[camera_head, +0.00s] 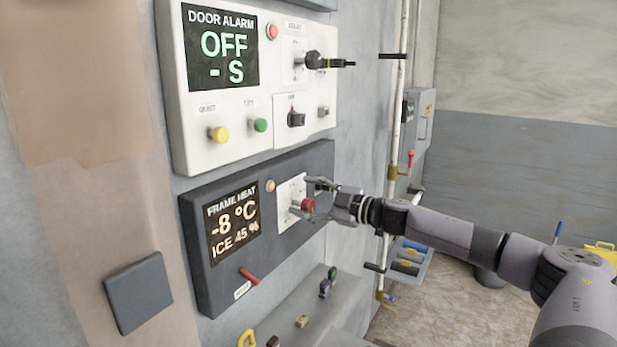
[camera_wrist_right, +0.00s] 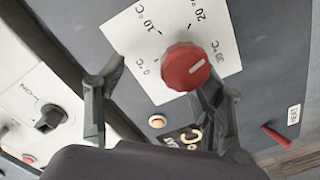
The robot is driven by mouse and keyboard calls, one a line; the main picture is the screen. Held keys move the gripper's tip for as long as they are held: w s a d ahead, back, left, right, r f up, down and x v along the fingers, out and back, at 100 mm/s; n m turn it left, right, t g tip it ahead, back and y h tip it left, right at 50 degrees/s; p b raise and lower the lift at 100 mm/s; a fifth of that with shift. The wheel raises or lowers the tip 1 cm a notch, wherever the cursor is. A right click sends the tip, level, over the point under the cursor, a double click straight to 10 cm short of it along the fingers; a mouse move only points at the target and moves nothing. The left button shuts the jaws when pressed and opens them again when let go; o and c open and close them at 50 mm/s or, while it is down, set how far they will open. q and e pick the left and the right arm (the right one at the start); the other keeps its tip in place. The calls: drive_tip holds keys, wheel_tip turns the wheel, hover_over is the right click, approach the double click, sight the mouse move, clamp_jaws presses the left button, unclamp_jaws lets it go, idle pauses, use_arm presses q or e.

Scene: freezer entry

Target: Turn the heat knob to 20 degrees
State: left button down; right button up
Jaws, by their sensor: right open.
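The red heat knob (camera_head: 307,205) sits on a white dial plate (camera_head: 284,217) on the grey frame heat panel (camera_head: 193,230). In the right wrist view the knob (camera_wrist_right: 183,67) has a white mark, on its side between the 20 °C and 30 °C labels; I cannot read it exactly. The panel display (camera_head: 233,223) reads -8 °C and ICE 45 %. My right gripper (camera_head: 318,198) is open at the knob. In the wrist view one finger is left of the knob, apart from it; the other is close below right, contact unclear. My left gripper is not in view.
Above is the white door alarm panel (camera_head: 180,130) with a black key switch (camera_head: 316,61), yellow (camera_head: 218,134) and green (camera_head: 260,125) buttons. A red lever (camera_head: 249,276) sticks out below the display. A vertical pipe (camera_head: 396,130) runs behind my right arm.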

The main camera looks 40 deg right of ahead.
wheel_tip(320, 180, up, 6)
drive_tip(key=shift+s+d+f, duration=0.1)
drive_tip(key=shift+s+f, duration=0.05)
drive_tip(key=shift+d+r, duration=0.25)
drive_tip(key=shift+r, duration=0.45)
drive_tip(key=shift+a+r, duration=0.15)
drive_tip(key=shift+r, duration=0.05)
